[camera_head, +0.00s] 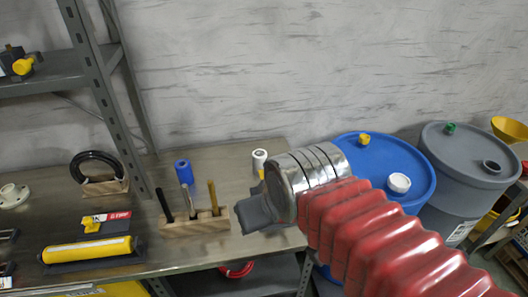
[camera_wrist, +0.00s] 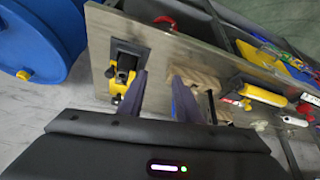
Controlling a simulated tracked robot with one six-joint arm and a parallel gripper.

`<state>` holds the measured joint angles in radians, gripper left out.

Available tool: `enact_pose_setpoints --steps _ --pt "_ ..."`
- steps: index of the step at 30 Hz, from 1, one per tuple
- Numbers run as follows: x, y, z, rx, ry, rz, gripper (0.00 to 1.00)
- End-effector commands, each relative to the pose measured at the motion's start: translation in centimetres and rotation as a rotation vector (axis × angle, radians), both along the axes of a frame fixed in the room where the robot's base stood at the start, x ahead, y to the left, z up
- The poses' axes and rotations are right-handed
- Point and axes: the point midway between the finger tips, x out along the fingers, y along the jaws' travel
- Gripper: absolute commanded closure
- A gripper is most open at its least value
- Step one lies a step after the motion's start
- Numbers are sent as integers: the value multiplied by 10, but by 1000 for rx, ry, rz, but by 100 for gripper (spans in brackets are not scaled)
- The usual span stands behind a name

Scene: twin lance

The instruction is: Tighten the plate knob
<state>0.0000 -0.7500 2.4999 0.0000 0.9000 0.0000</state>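In the wrist view a dark square plate (camera_wrist: 129,52) on the bench carries a black fitting with a yellow knob-like part (camera_wrist: 118,88). My gripper (camera_wrist: 157,76) is open, with its two fingers apart and no object visible between them. The yellow part shows just left of the left finger, which partly covers the fitting; I cannot tell whether they touch. In the head view my gripper (camera_head: 257,208) is over the right end of the bench and hides most of this fitting.
A wooden block with upright tools (camera_head: 196,221) stands left of my gripper on the bench (camera_head: 140,200). A yellow cylinder (camera_head: 88,251) lies further left. A blue barrel (camera_head: 372,157) and a grey barrel (camera_head: 462,150) stand right. A shelf post (camera_head: 105,90) rises at left.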

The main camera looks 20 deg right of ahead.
Motion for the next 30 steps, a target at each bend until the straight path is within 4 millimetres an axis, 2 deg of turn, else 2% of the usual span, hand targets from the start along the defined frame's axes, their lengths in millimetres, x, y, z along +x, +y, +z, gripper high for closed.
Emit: enact_pose_setpoints --steps 8,16,20,30 --pt "0 0 0 0 0 0 69" --pt "7 -4 7 -27 18 42 51" --pt "20 -10 20 -77 51 130 50" --pt "74 -30 60 -241 181 507 50"
